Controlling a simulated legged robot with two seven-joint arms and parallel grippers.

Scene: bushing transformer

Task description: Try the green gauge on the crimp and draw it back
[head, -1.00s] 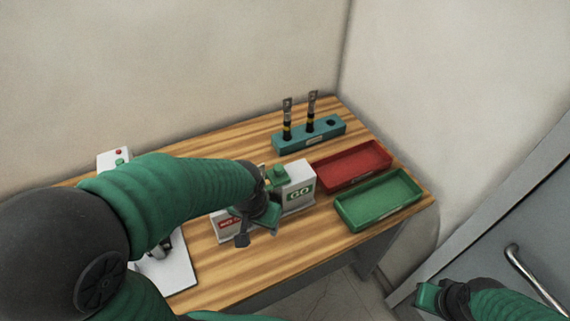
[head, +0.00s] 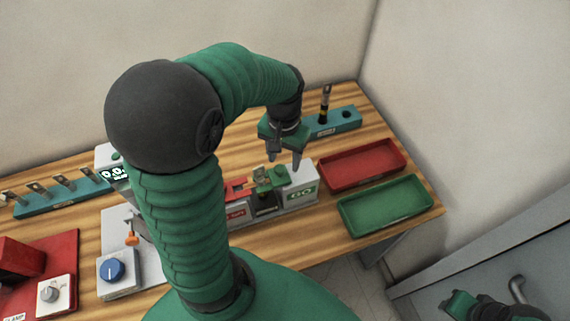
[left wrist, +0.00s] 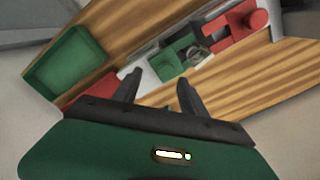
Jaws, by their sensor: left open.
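The green gauge (head: 277,176) is a small green block on the white gauge stand (head: 302,183) marked GO; it also shows in the left wrist view (left wrist: 172,63). A metal lug end (head: 261,172), apparently the crimp's, stands close beside the green gauge; I cannot tell whether they touch. The red gauge (head: 237,184) sits to the left on the same stand. My left gripper (head: 286,159) is open, fingers pointing down, empty and apart above the green gauge. Its two fingers also show in the left wrist view (left wrist: 157,80). My right gripper (head: 460,303) is at the lower right, its jaws unclear.
A red tray (head: 362,185) and a green tray (head: 344,216) lie empty at right. A teal rack (head: 346,124) with a black-sleeved lug stands behind, partly hidden by my left gripper. At left are another teal rack (head: 50,202), a blue-knobbed device (head: 111,270) and a red unit (head: 20,258).

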